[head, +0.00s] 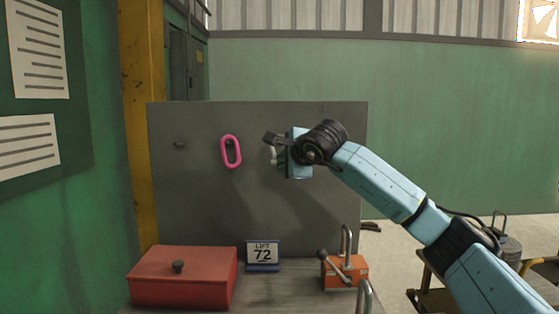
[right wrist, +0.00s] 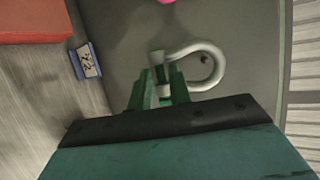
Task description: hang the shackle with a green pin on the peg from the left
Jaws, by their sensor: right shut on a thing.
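My right gripper (head: 279,152) is in front of the grey upright board, right of the pink link. It is shut on a shackle. In the right wrist view the shackle (right wrist: 218,66) has a pale grey bow, and its pin end sits between my green fingertips (right wrist: 161,88). A little green shows there, but the pin is mostly hidden. A dark peg (right wrist: 204,59) shows inside the bow's opening; I cannot tell whether it passes through. In the head view another peg (head: 179,144) stands bare at the board's left. My left gripper is not in view.
The pink link (head: 238,153) hangs on the board (head: 200,205). Below are a red box (head: 182,281), a "LIFT 72" sign (head: 263,256) and an orange block with a lever (head: 346,272). The board between link and sign is clear.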

